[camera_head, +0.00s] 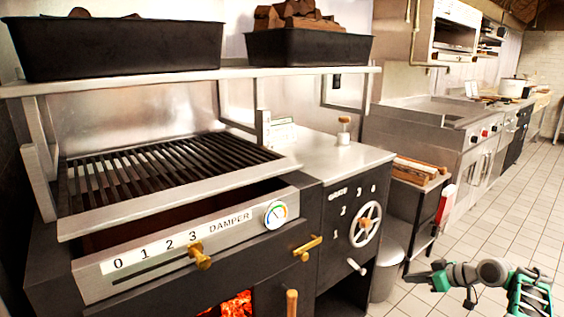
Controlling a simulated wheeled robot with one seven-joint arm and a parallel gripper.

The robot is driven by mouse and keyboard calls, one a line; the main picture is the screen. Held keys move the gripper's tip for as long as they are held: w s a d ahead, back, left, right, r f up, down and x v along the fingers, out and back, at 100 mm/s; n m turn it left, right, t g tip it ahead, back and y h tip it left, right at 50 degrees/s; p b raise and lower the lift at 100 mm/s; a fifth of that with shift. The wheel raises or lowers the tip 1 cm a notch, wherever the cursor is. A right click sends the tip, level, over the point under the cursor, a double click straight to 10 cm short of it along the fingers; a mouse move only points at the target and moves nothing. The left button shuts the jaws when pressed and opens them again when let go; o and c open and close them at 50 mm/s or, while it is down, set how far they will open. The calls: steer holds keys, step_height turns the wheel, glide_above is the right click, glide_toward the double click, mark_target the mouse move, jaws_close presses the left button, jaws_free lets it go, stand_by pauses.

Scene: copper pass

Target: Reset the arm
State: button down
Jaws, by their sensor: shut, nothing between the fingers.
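My arm reaches in at the lower right corner, with green, grey and black links low over the tiled floor. My gripper (414,278) is at the arm's left end, small and dark, and points left. It is shut and empty. It is in front of the grey bin and to the right of the grill's control panel, and it seems apart from both.
A charcoal grill (170,165) with a damper lever (200,257), a handwheel (365,225) and glowing coals (232,305) fills the left. A grey bin (387,272) stands beside it. Black pans (120,50) sit on the shelf above. Tiled floor (510,200) is clear at right.

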steer(key=a+r+m+g+h+p, duration=0.1)
steer(key=a+r+p, duration=0.35)
steer(key=r, duration=0.35)
steer(key=a+r+m+h+p, duration=0.1)
steer(key=a+r+p, duration=0.2)
steer(key=a+r, duration=0.3)
steer(key=s+a+r+m+g+h+p, duration=0.1)
steer(key=s+a+r+p, duration=0.35)
steer(key=r, duration=0.25)
steer(key=s+a+r+g+h+p, duration=0.1)
steer(key=s+a+r+p, duration=0.35)
steer(key=r, duration=0.25)
steer(key=s+a+r+m+h+p, duration=0.1)
steer(key=s+a+r+p, duration=0.1)
steer(key=s, duration=0.6)
steer(key=s+a+r+m+g+h+p, duration=0.1)
steer(key=s+p, duration=0.3)
steer(key=s, duration=0.4)
steer(key=s+a+r+m+h+p, duration=0.1)
steer(key=s+a+r+m+p, duration=0.1)
steer(key=s, duration=0.6)
steer(key=shift+s+a+r+g+p, duration=0.15)
steer(key=shift+a+r+g+p, duration=0.3)
steer(key=shift+p, duration=0.55)
